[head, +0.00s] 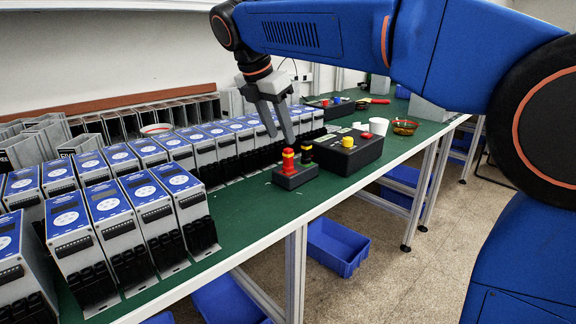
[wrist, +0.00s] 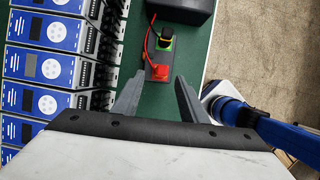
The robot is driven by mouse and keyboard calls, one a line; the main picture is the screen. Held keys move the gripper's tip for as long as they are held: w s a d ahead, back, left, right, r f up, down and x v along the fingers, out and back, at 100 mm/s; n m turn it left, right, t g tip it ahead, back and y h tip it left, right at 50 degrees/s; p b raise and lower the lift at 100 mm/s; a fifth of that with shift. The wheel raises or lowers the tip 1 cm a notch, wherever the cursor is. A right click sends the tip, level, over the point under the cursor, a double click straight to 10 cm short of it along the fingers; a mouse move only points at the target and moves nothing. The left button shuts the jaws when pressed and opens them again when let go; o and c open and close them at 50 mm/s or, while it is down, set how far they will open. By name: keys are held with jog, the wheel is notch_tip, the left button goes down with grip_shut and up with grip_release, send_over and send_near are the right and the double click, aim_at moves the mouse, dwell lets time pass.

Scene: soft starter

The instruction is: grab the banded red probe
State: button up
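The red probe (head: 288,160) with a yellow band stands upright in a dark grey holder block (head: 296,178) on the green bench. In the wrist view the red probe (wrist: 160,72) shows just ahead of the fingertips, between their lines. A black probe (head: 306,153) with a yellow band stands in the same block, behind and to the right; it also shows in the wrist view (wrist: 164,42). My gripper (head: 282,138) is above the red probe, pointing down, open and empty. In the wrist view its two fingers (wrist: 160,77) are spread apart.
Rows of blue-topped grey units (head: 150,205) fill the bench to the left, close to the holder. A black box with a yellow button (head: 348,150) stands right behind it. A white cup (head: 378,126) and an amber dish (head: 404,127) lie farther back.

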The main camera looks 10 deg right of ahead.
aim_at(287, 149)
jog(key=shift+x, duration=3.65)
jog(key=shift+s+d, duration=0.1)
jog(key=shift+d, duration=0.05)
jog(key=shift+c, duration=0.3)
grip_shut()
